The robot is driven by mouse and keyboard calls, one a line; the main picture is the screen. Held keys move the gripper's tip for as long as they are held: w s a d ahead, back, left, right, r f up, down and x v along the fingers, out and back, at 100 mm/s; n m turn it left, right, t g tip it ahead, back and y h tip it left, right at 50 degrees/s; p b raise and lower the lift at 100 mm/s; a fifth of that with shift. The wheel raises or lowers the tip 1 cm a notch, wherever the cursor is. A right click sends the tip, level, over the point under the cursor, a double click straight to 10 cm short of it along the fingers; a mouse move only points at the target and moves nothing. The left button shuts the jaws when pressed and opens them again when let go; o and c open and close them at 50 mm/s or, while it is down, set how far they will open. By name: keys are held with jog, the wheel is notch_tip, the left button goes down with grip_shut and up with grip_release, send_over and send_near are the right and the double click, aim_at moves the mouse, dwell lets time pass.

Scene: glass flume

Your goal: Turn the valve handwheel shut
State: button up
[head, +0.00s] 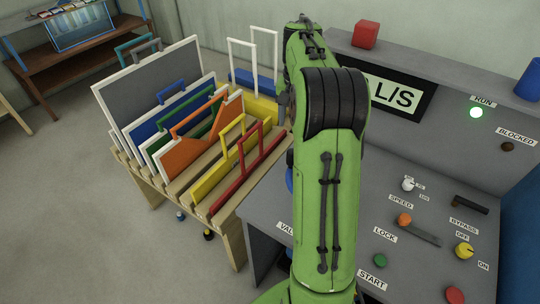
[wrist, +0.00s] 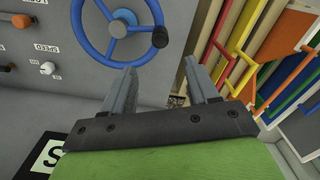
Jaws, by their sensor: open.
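The valve handwheel (wrist: 121,26) shows in the wrist view as a blue ring with spokes and a dark knob (wrist: 160,37) on its rim. It is mounted on the grey panel. My gripper (wrist: 162,75) is open, its two grey fingers pointing toward the wheel's lower rim, with the knob ahead of the gap. Nothing is between the fingers. I cannot tell whether a finger touches the wheel. In the head view my green arm hides most of the wheel; only a small blue sliver (head: 289,181) shows beside it, above the partly hidden valve label (head: 286,228).
A wooden rack (head: 175,190) with several coloured framed plates stands close on the left. A red block (head: 365,34) and blue cylinder (head: 530,80) sit on the console's top ledge.

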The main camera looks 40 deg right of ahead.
aim_at(291, 159)
notch_tip(291, 159, down, 16)
jog(key=b, duration=0.3)
jog(key=shift+r, duration=0.1)
grip_shut()
